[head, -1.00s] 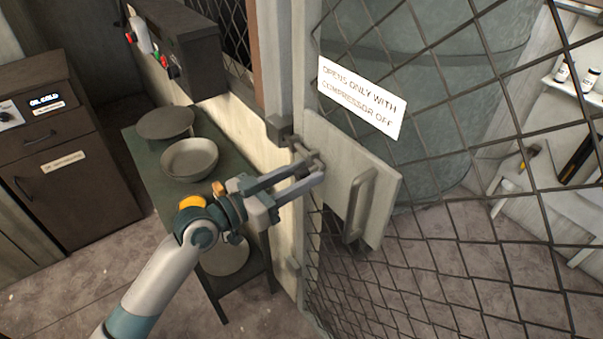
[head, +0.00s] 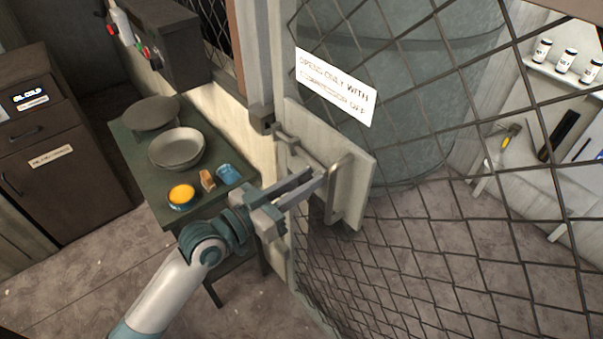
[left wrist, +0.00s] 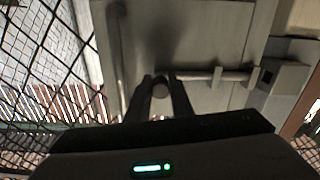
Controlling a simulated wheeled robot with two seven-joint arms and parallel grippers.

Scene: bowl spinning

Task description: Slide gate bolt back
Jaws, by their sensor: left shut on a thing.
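The gate bolt (head: 303,153) is a thin grey rod on the pale gate plate (head: 357,165), left of the upright pull handle (head: 345,178). My left gripper (head: 319,178) reaches the plate close beside this handle. In the left wrist view, the fingers (left wrist: 161,90) are shut on the bolt's round knob (left wrist: 160,89). The rod (left wrist: 195,75) runs right from it through brackets towards the keeper box (left wrist: 285,80). The keeper also shows on the post in the head view (head: 260,118).
A sign (head: 336,86) hangs on the wire mesh gate above the plate. A green side table (head: 143,185) left of the post holds a bowl (head: 177,149), a round plate (head: 150,113), a yellow-topped tin (head: 181,196) and a blue cup (head: 228,174).

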